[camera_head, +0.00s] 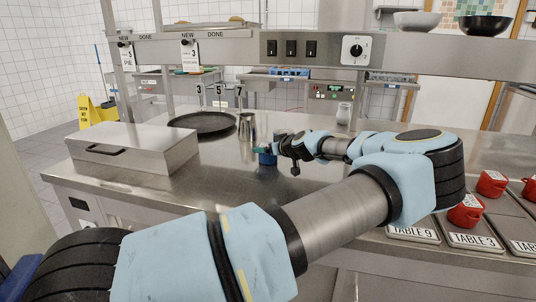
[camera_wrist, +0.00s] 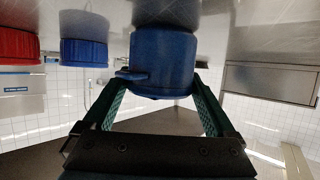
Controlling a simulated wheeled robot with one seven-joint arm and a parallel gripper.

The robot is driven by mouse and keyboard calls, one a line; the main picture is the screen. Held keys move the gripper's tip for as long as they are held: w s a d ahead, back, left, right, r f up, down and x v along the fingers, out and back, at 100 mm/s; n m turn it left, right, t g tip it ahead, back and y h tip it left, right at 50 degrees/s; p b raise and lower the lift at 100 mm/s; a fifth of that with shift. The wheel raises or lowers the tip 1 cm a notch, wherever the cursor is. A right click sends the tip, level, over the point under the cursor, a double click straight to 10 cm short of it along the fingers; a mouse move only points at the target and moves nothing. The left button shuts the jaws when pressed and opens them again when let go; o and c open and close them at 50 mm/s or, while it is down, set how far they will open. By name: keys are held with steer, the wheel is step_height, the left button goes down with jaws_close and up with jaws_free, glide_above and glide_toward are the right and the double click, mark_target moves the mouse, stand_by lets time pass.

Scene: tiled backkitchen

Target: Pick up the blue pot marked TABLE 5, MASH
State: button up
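A blue pot (camera_wrist: 165,62) with a small side handle fills the upper middle of the wrist view, which is upside down. It also shows in the head view (camera_head: 267,159), small and partly hidden by my gripper, on the steel counter. No label can be read on it. My gripper (camera_wrist: 160,82) is spread wide, with its two green fingers at either side of this pot. A narrow or no gap shows at the fingertips, and firm contact cannot be made out. In the head view my gripper (camera_head: 268,150) is at the pot.
The wrist view shows another blue pot (camera_wrist: 84,52) and a red pot (camera_wrist: 18,46). A steel box (camera_head: 130,150), a dark round pan (camera_head: 203,123) and a metal cup (camera_head: 246,127) stand on the counter (camera_head: 215,185). Red pots (camera_head: 466,212) stand on labelled trays (camera_head: 413,233) at right.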

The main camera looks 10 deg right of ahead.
steer(key=c, duration=1.2)
steer(key=shift+r, duration=0.1)
